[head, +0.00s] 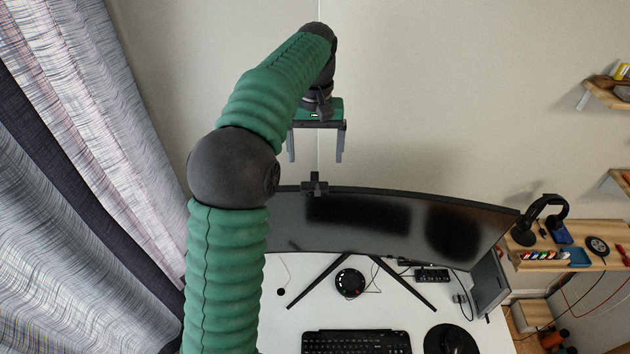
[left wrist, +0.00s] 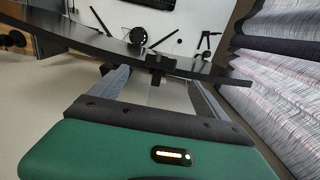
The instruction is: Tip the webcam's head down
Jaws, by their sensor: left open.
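The webcam (head: 315,184) is a small black block clipped on the top edge of the curved black monitor (head: 400,220), left of its middle. My left gripper (head: 315,160) hangs over the webcam with its two grey fingers apart and pointing down; nothing is between them. In the left wrist view the webcam (left wrist: 156,63) shows at the monitor's edge, beyond and between the open fingers (left wrist: 160,85). The fingers look apart from it. The exact tilt of the webcam's head is hard to tell. My right gripper is in neither view.
The white desk (head: 310,300) holds a keyboard (head: 355,341), a round black device (head: 350,283) and a power strip (head: 432,275). Wooden shelves (head: 520,262) with headphones (head: 540,217) are at right. Curtains (head: 90,150) hang at left. The wall behind the monitor is bare.

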